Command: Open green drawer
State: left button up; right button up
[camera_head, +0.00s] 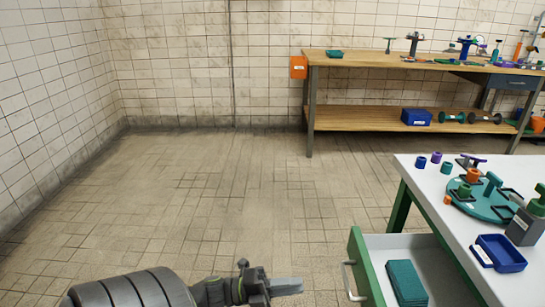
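The green drawer (366,268) stands pulled out from under the white-topped table at the lower right. Its front panel faces left and bears a pale bar handle (348,281). Its light interior shows, with a teal block (407,283) lying inside. My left gripper (287,286) is at the bottom middle, left of the handle and apart from it in the picture. Its fingers point right and look like one grey block, so I cannot tell whether they are apart. My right gripper is not in view.
The white table (412,176) with green legs holds a teal round plate (484,204), a blue tray (499,252) and several small parts. A wooden workbench (360,61) stands against the back wall, with an orange box (298,67) at its left end. The tiled floor (230,200) between is clear.

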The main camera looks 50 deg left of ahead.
pick_arm(q)
jog(key=shift+v, duration=2.25)
